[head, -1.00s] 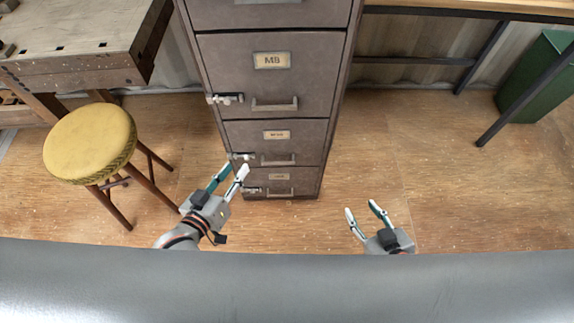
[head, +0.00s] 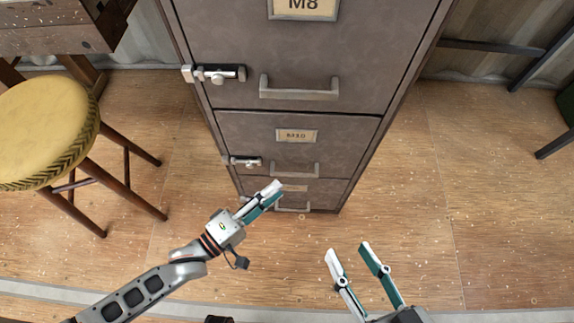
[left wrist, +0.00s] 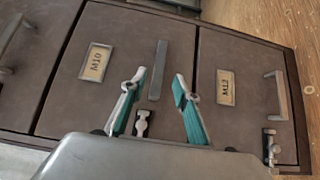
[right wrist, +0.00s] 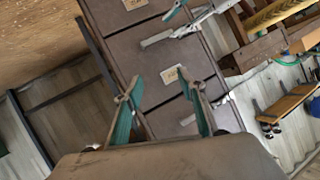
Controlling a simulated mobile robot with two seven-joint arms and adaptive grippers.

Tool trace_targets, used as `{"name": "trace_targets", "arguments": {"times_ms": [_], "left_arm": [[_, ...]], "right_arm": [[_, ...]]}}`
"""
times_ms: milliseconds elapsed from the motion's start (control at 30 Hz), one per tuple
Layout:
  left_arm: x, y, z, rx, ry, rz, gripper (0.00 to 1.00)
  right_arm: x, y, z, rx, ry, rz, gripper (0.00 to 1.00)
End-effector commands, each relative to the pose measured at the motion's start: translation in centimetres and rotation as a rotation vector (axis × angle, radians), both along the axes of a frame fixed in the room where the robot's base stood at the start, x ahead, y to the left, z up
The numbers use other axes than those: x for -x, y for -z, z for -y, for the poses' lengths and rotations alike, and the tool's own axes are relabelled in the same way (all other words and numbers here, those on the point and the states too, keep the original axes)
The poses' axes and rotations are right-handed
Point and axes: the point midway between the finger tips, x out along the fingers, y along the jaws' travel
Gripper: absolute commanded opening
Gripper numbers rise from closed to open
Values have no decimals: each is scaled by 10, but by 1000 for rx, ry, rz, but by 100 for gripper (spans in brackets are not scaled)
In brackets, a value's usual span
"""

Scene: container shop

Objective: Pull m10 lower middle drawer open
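The grey-brown m10 drawer (head: 350,137) is closed in the cabinet, below the M8 drawer and above the M12 drawer. Its bar handle (head: 295,170) and the silver latch (head: 245,161) at its left edge show. My left gripper (head: 270,195) is just in front of the lower drawers. In the left wrist view, its open fingers (left wrist: 159,78) lie on either side of the m10 handle (left wrist: 158,70) in the picture; I cannot tell whether they touch it. The M10 label (left wrist: 95,62) is readable. My right gripper (head: 348,248) is open and empty, away from the cabinet.
The M12 drawer (left wrist: 243,118) is closed at the bottom. The M8 drawer (head: 290,45) is closed above. A yellow stool (head: 45,125) stands left of the cabinet, near a workbench (head: 60,38). The wooden floor (head: 420,210) right of the cabinet is clear.

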Motion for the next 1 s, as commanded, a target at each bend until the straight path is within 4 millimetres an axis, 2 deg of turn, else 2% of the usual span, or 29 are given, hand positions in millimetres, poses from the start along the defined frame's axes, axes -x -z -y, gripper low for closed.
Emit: {"name": "trace_targets", "arguments": {"times_ms": [533,933,967,1000], "left_arm": [[-48,1,48,3,1,-1,31],[-56,-2,55,1,1,2,31],[-56,-2,55,1,1,2,28],[-56,-2,55,1,1,2,18]], "right_arm": [[7,4,-18,-156,53,-42,40],[7,2,-21,-185,63,-46,40],[7,2,-21,-185,63,-46,40],[7,2,-21,-185,63,-46,40]]}}
